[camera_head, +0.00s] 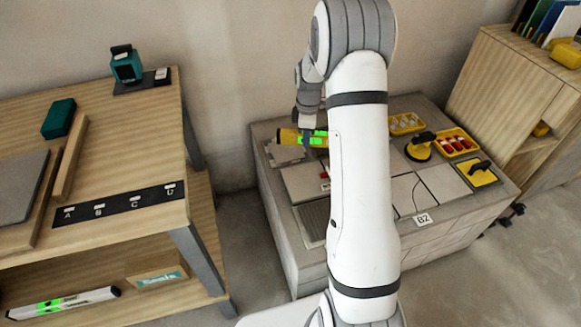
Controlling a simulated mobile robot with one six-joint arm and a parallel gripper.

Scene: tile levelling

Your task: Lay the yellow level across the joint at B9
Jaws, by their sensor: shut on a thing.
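My gripper (306,137) is shut on the yellow level (289,137), which shows bright green patches. It holds the level roughly crosswise over the back left of the tiled block (270,186); the gap beneath it is hard to judge. My white arm hides the level's right end and the middle of the block. Pale tiles (298,183) lie on the block, with joints between them. A white label (423,219) on the front right edge seems to read B2, though the last character is unclear.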

